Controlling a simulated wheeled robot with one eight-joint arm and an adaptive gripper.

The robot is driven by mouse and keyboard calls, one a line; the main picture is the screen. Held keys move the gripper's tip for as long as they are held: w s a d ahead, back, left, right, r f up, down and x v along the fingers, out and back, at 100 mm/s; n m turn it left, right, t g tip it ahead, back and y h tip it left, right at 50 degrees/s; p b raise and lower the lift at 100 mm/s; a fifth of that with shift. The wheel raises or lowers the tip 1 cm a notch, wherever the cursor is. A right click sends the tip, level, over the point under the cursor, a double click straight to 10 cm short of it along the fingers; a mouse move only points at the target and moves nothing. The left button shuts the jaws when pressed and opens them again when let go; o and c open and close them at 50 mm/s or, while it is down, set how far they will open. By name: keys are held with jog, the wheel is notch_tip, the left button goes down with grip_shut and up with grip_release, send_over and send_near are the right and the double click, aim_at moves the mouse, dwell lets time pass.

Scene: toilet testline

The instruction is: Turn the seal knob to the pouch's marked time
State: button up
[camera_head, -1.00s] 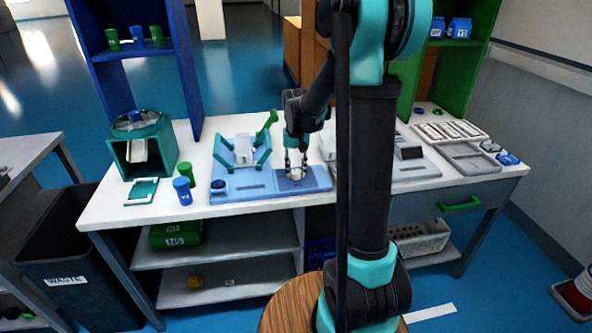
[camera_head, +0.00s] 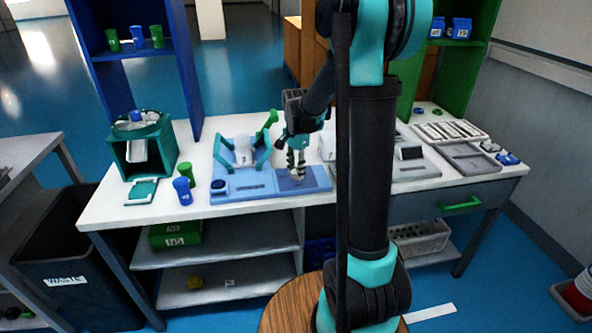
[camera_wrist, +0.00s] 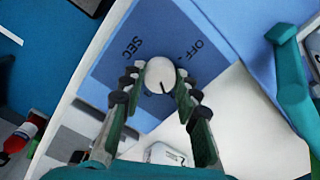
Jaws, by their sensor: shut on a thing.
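The seal knob (camera_wrist: 160,73) is pale and round, with a dark line near its lower edge in the wrist view. It sits on a blue panel (camera_wrist: 135,75) printed "SEC" and "OFF", upside down or tilted in this view. Time marks beside the knob are hidden or not readable. My gripper (camera_wrist: 157,79) has a finger on either side of the knob and is shut on it. In the head view my gripper (camera_head: 297,160) points down at the blue base's right part (camera_head: 318,180). I cannot make out a pouch or its marked time for certain.
A teal-armed fixture with a green lever (camera_head: 267,122) stands just left of my gripper. Blue (camera_head: 183,191) and green cups stand further left, near a teal box (camera_head: 146,150). A grey device (camera_head: 411,165) and trays (camera_head: 468,157) are on the right.

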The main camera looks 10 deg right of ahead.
jog(key=m, duration=0.4)
jog(key=shift+m, duration=2.2)
jog(key=o, duration=1.2)
jog(key=shift+c, duration=0.2)
jog(key=shift+r, duration=0.1)
notch_tip(320, 180, up, 12)
